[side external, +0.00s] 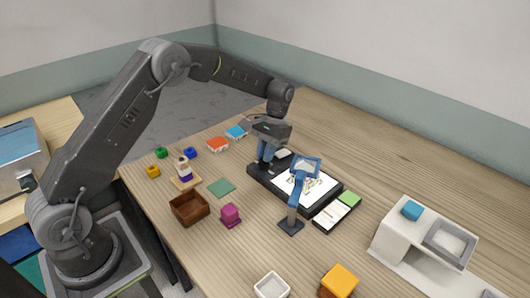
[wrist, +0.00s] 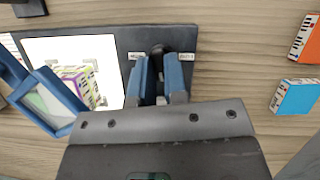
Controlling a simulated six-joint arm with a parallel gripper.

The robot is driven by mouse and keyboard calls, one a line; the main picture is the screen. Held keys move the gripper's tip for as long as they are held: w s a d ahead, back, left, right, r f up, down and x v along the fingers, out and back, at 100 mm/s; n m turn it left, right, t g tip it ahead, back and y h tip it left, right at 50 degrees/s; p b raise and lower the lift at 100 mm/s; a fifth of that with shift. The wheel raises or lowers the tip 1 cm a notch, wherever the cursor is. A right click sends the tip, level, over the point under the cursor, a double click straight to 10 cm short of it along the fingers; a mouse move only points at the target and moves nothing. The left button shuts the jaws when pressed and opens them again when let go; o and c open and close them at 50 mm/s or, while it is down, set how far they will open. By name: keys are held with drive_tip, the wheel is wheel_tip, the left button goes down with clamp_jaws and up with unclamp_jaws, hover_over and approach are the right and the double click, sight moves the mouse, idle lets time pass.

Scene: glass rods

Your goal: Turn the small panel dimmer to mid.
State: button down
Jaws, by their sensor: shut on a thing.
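The dark panel (side external: 258,176) lies on the table with a bright white lit face (side external: 318,190); it also shows in the wrist view (wrist: 110,32). The small dimmer knob (wrist: 157,50) is a dark piece at the panel's end, between two small white labels, largely hidden by my fingers. My gripper (wrist: 160,72) is over that end with its two blue fingers on either side of the knob, shut on it. In the side view my gripper (side external: 266,160) points down at the panel's far left end. The knob's setting cannot be read.
A blue-framed magnifier (side external: 305,165) on a stand rises close beside the panel. A small colourful item (wrist: 82,85) is on the lit face. Orange (side external: 217,145) and blue (side external: 236,132) boxes lie near my gripper. A brown tray (side external: 188,210) and magenta block (side external: 231,214) stand in front.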

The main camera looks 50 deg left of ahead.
drive_tip(key=shift+m+y, duration=0.3)
drive_tip(key=shift+m, duration=0.5)
drive_tip(key=c, duration=1.2)
unclamp_jaws()
drive_tip(key=shift+o, duration=0.2)
drive_tip(key=v, duration=1.3)
drive_tip(key=shift+w+r, duration=0.15)
drive_tip(key=shift+r, duration=0.15)
